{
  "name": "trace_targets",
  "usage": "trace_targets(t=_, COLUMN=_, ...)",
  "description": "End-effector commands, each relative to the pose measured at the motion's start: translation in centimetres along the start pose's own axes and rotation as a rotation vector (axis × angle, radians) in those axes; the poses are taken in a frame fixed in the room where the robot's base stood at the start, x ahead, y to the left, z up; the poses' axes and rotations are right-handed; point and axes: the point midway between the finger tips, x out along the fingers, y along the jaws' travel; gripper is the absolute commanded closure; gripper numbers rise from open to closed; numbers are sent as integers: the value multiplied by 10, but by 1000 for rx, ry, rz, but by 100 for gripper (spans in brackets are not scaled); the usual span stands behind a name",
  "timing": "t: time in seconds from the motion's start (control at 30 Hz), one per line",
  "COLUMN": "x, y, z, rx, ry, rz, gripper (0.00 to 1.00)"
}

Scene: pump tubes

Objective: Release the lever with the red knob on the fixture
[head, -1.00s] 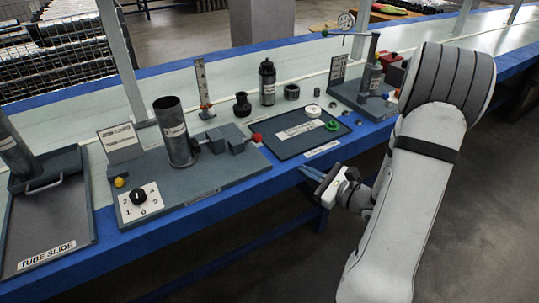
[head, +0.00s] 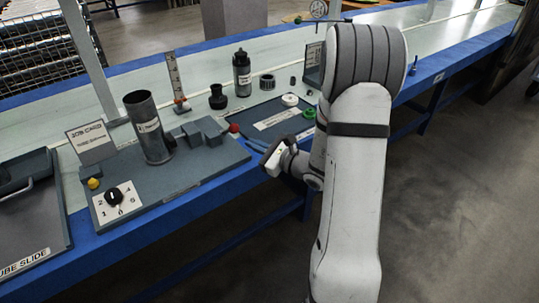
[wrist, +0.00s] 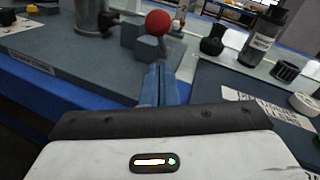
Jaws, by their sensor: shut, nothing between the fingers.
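The red knob (head: 234,128) shows at the right end of the grey fixture (head: 205,168), beside its grey blocks (head: 204,131). In the wrist view the red knob (wrist: 158,22) is large and just beyond my fingertips, in front of the blocks (wrist: 142,38).
An upright tube (head: 149,128) stands on the fixture, with a dial (head: 119,197) and yellow knob (head: 93,184) at its left. A dark tray (head: 262,117) with a green ring (head: 309,112) lies at right. A black bottle (head: 242,72) stands behind. The blue table edge (head: 190,195) runs in front.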

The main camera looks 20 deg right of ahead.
Motion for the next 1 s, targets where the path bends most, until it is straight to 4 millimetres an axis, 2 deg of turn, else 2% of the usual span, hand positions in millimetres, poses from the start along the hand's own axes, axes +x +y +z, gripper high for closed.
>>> trace_targets(t=0.1, x=12, y=0, z=14, rx=-4, ry=-3, rz=1, gripper=100)
trace_targets(t=0.3, x=20, y=0, z=22, rx=-2, ry=-2, rz=-1, gripper=100)
trace_targets(t=0.67, x=20, y=0, z=23, rx=-1, ry=0, rz=-1, gripper=100)
trace_targets(t=1.0, x=16, y=-11, z=28, rx=15, ry=51, rz=-1, gripper=100)
